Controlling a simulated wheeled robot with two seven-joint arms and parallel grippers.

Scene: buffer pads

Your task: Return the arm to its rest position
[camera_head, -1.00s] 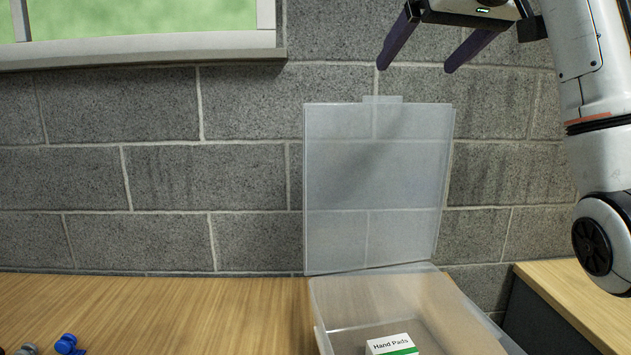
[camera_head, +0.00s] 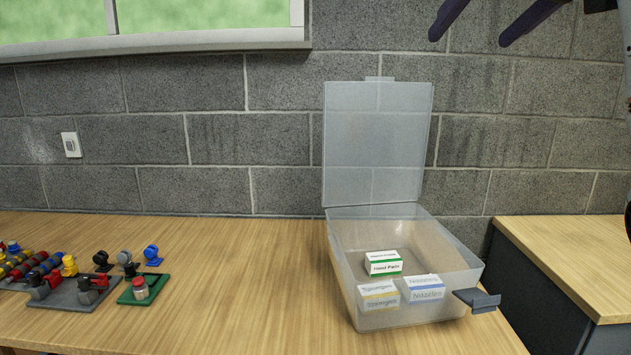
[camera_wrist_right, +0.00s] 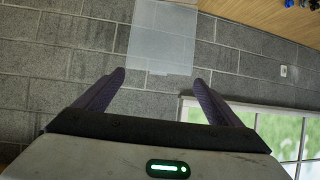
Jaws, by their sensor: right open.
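My right gripper (camera_head: 468,36) is at the top right of the head view, above and to the right of the clear box, with only its two dark fingers showing. It also shows in the right wrist view (camera_wrist_right: 160,82), with its fingers spread apart and nothing between them. It is in the air in front of the grey block wall. My left gripper is not in view.
A clear plastic box (camera_head: 345,270) with its lid (camera_head: 372,140) raised stands on the wooden table (camera_head: 230,290). It holds several small cartons, one labelled Hand Pads (camera_head: 384,268). Coloured parts on grey and green plates (camera_head: 150,291) lie at left. A second table (camera_head: 570,250) stands at right.

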